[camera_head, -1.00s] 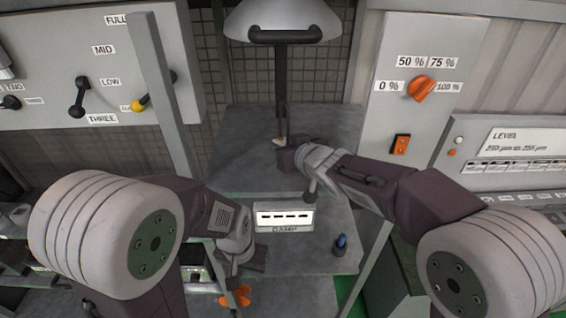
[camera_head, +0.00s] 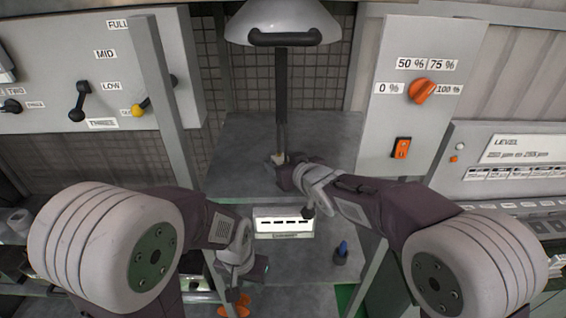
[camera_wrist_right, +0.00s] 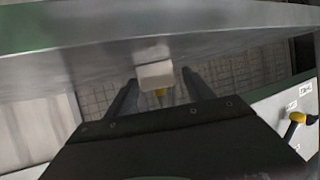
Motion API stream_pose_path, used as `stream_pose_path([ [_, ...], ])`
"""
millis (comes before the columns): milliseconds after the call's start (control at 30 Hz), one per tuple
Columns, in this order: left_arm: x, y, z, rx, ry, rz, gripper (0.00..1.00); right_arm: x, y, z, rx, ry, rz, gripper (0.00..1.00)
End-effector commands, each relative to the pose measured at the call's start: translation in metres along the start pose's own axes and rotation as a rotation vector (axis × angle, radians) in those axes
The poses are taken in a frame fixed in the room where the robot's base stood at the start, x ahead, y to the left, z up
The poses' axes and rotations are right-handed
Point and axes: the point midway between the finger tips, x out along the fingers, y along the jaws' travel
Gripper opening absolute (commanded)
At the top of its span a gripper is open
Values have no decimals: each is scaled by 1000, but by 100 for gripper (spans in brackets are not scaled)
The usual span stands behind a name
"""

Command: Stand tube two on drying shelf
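My right gripper (camera_head: 284,170) reaches in from the right over the upper grey shelf (camera_head: 235,170). At its tip is a small pale block (camera_head: 278,158), apparently the foot of the tube, with a faint thin shape rising above it.
A white labelled box (camera_head: 284,222) and a dark holder with a blue top (camera_head: 341,253) stand on the lower shelf. A pale hood (camera_head: 282,20) with a dark handle hangs above. A grey post (camera_head: 160,100) rises at left, a dial panel (camera_head: 420,110) at right.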

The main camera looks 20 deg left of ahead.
Motion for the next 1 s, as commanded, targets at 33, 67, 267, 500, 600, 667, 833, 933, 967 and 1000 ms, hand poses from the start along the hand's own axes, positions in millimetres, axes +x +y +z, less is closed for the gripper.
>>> stream_pose_path([
  [33,0,0,0,0,0,0,36,0,0,0,0,0,0,62],
  [67,-1,0,0,0,0,0,36,0,0,-1,0,0,0,62],
  [267,5,0,1,0,0,0,36,-15,0,0,-2,2,0,62],
  [500,6,0,1,0,0,0,36,-71,0,-2,-1,3,1,62],
  [600,3,0,0,0,0,0,36,-93,0,-2,-1,3,1,62],
  [667,0,0,0,0,0,0,36,-104,0,-3,0,2,1,62],
  [833,-3,0,0,0,0,0,36,-119,0,-1,0,0,0,62],
  [933,-2,0,0,0,0,0,36,-121,0,0,0,-1,0,62],
  [967,-2,0,0,0,0,0,36,-121,0,0,0,-1,0,62],
  [1000,-2,0,0,0,0,0,36,-120,0,0,0,-1,0,62],
])
